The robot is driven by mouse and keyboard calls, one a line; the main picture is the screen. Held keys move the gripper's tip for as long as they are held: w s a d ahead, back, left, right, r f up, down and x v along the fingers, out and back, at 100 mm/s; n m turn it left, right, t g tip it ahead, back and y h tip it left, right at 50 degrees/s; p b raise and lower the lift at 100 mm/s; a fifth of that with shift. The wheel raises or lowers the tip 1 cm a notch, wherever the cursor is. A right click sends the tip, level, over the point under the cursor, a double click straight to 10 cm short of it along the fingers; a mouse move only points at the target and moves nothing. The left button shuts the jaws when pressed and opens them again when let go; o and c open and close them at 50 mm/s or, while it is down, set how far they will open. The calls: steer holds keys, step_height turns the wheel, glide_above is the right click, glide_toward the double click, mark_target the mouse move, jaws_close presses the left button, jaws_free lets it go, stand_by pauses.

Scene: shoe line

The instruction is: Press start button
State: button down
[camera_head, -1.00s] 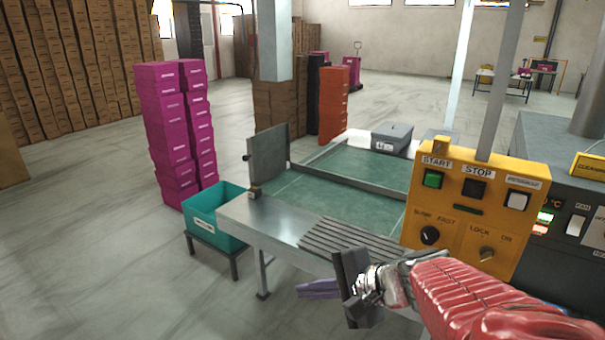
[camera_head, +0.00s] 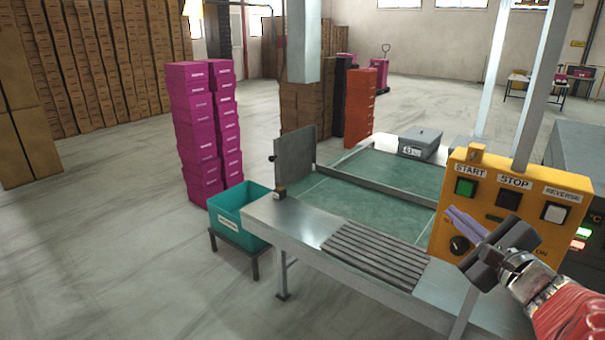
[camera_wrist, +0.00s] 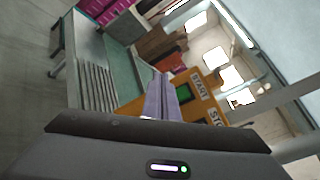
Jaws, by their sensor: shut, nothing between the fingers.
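The green start button (camera_head: 466,187) sits at the upper left of the yellow control panel (camera_head: 447,222), under a START label. In the wrist view the start button (camera_wrist: 185,93) shows just right of my fingers. My gripper (camera_head: 462,222) is shut and empty, its purple fingers pressed together. In the head view it is in front of the panel, with the fingertips below the start button. I cannot tell whether they touch the panel. My gripper hides part of the panel's lower knobs and lettering.
Black STOP (camera_head: 509,199) and white REVERSE (camera_head: 554,212) buttons sit right of START. A green conveyor (camera_head: 350,205) with a metal end table is left of the panel, with a grey box (camera_head: 420,143) on it.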

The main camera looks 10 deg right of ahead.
mark_target(465, 189)
steer(key=shift+w, duration=0.1)
steer(key=shift+w+d, duration=0.85)
steer(key=shift+d, duration=0.3)
steer(key=shift+w+d, duration=0.9)
steer(key=shift+d, duration=0.2)
steer(key=shift+w+d, duration=0.85)
steer(key=shift+d, duration=0.3)
steer(key=shift+w, duration=0.1)
steer(key=shift+w+d, duration=0.2)
steer(key=shift+d, duration=0.1)
